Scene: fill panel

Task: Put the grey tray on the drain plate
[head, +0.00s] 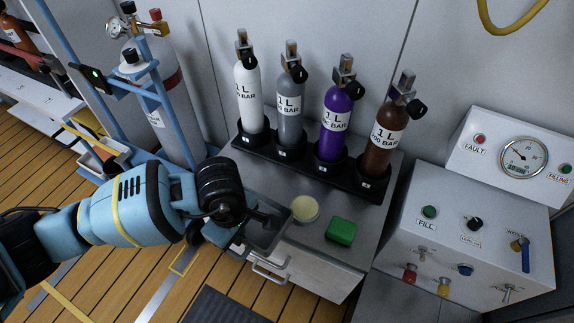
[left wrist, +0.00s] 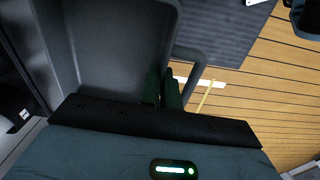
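The grey tray (head: 268,238) is at the left front corner of the steel cabinet top, partly hidden by my left arm. In the left wrist view the tray (left wrist: 105,45) fills the upper left, with a loop handle on its right side. My left gripper (head: 258,216) is at the tray's edge. Its dark green fingers (left wrist: 162,88) stand close together with the tray's side wall between them. I cannot tell whether the tray touches the cabinet top. I cannot pick out the drain plate with certainty. My right gripper is not in view.
A round cream-coloured dish (head: 305,208) and a green block (head: 342,231) sit on the cabinet top (head: 310,238). Several small cylinders stand in a black rack (head: 283,158) behind them. A control panel (head: 465,235) is at right; a large grey cylinder (head: 172,110) is at left.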

